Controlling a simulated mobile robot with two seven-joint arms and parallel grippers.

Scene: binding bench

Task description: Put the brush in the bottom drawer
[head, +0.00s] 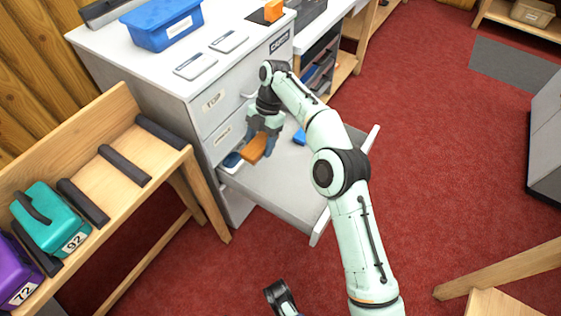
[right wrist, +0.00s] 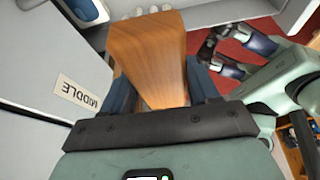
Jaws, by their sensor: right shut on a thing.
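My right gripper (head: 262,140) is shut on the brush, whose brown wooden block (head: 255,149) shows below the fingers. I cannot tell whether the brush touches the drawer floor.
The cabinet's TOP drawer (head: 218,103) and MIDDLE drawer (head: 226,133) are closed. Small blue items (head: 232,160) lie in the bottom drawer. A blue bin (head: 163,24) stands on the cabinet top. A wooden rack (head: 120,110) stands left. Red floor (head: 430,140) is clear on the right.

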